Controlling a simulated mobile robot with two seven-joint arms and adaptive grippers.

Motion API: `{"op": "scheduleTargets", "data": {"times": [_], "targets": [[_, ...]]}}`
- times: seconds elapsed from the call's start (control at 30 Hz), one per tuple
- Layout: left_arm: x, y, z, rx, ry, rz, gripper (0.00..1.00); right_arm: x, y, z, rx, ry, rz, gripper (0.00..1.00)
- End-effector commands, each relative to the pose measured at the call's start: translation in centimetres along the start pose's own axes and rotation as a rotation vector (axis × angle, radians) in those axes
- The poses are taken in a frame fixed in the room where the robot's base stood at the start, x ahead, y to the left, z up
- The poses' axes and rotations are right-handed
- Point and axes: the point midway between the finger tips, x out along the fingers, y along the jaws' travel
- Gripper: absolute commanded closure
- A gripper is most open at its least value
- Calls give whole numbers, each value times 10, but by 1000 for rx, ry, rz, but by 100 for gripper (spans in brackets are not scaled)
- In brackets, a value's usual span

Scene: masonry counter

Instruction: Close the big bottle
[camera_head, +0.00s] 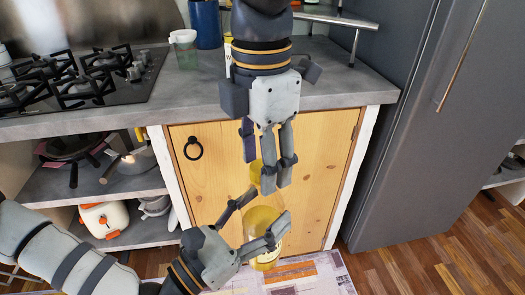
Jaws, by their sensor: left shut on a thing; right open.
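The big bottle (262,222) is clear with yellowish contents and stands roughly upright in the air before the cabinet door. My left gripper (258,220) is shut on its body from the left, and its fingers hide part of it. A yellow round piece (256,171), which looks like the bottle's lid, shows above the bottle behind the fingers of my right gripper (266,184). My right gripper points down from above and is open, with its fingertips beside the yellow piece. I cannot tell whether the lid is seated on the bottle.
The wooden cabinet door (315,170) with a black ring handle is close behind the bottle. The grey counter (340,80) carries a gas stove (85,80) and a blue container (206,24). Shelves with pans are at left, and a grey fridge (400,150) is at right.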

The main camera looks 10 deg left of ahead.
Motion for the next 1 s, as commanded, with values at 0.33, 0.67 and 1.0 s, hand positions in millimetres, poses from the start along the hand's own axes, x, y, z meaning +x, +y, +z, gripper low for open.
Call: {"op": "scheduleTargets", "data": {"times": [0.33,0.67,1.0], "targets": [[1,0,2,1,-5,0,100,-1,0,0,0,0,1,100],[1,0,2,1,-5,-1,100,-1,0,0,661,-7,4,100],[1,0,2,2,-5,-1,100,0,0,0,1415,1,3,100]]}}
